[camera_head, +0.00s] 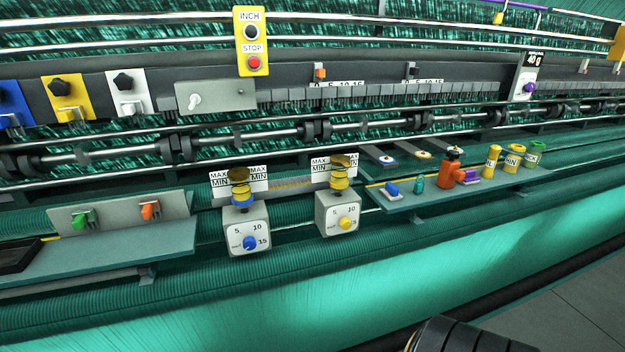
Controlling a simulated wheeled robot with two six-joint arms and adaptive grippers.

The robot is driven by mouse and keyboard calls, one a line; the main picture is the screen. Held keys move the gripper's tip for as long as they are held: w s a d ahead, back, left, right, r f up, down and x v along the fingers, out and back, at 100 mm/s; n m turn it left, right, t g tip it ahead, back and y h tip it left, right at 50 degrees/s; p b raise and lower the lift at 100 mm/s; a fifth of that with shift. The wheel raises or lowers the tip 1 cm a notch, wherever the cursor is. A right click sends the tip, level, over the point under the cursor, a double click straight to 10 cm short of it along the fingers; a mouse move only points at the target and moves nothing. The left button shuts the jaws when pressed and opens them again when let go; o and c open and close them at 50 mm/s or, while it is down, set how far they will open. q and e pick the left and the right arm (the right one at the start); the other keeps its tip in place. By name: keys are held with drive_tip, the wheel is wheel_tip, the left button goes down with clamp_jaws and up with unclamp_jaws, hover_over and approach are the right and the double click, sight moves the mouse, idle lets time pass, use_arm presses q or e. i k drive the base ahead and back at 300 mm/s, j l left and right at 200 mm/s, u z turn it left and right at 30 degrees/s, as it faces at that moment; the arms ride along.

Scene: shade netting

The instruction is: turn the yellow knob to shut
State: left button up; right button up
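The yellow knob (346,224) is on the front face of a grey box (323,221) near the middle of the view. Its dial face has the marks 5 and 10 and a small word at the left. Which way the knob points is too small to tell. A yellow-banded cylinder with a brown top (340,172) stands above the box, in front of a MAX/MIN plate. Neither of my grippers can be made out in the head view. A dark ribbed rounded part shows at the bottom edge, and I cannot tell what it is.
A similar box with a blue knob (250,243) stands to the left. An INCH/STOP panel (251,40) stands above. The green netting in front of the boxes is clear.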

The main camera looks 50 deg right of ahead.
sight(345, 223)
drive_tip(key=z, duration=1.75)
